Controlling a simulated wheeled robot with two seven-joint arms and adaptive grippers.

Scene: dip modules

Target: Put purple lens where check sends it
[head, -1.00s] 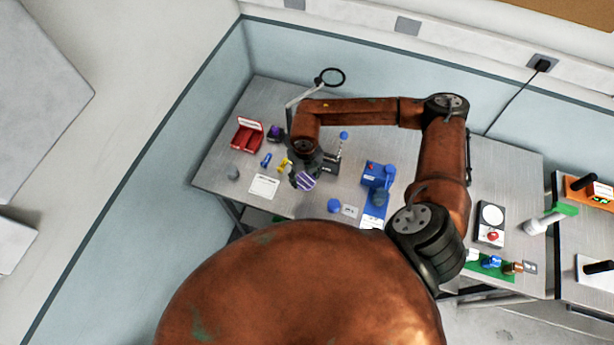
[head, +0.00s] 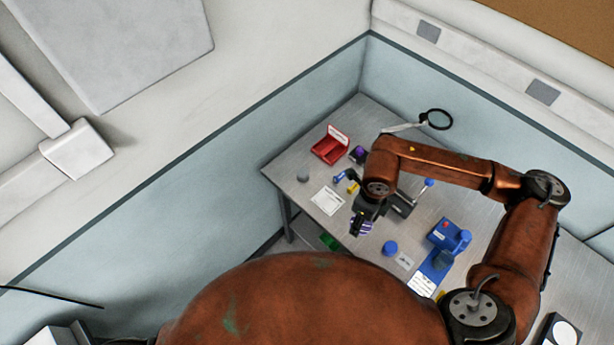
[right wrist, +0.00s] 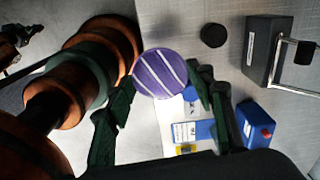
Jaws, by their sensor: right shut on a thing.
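The purple lens (right wrist: 158,73) is a round disc with pale stripes. My right gripper (right wrist: 160,88) is shut on it, with one dark finger on each side. In the head view the lens (head: 361,226) hangs under my right gripper (head: 364,213) over the table's front part, right of a white card (head: 327,200). A blue device (head: 449,234) with a blue and white plate (head: 434,272) stands to the right; I cannot tell whether it is the check. My left gripper is not in view.
A red bin (head: 328,149) with a white label and a dark purple-topped block (head: 357,154) stand farther back. Small blue (head: 339,177) and yellow (head: 353,187) parts lie near the card. A blue round piece (head: 390,248) lies right of the lens. A magnifier (head: 436,119) rises behind my arm.

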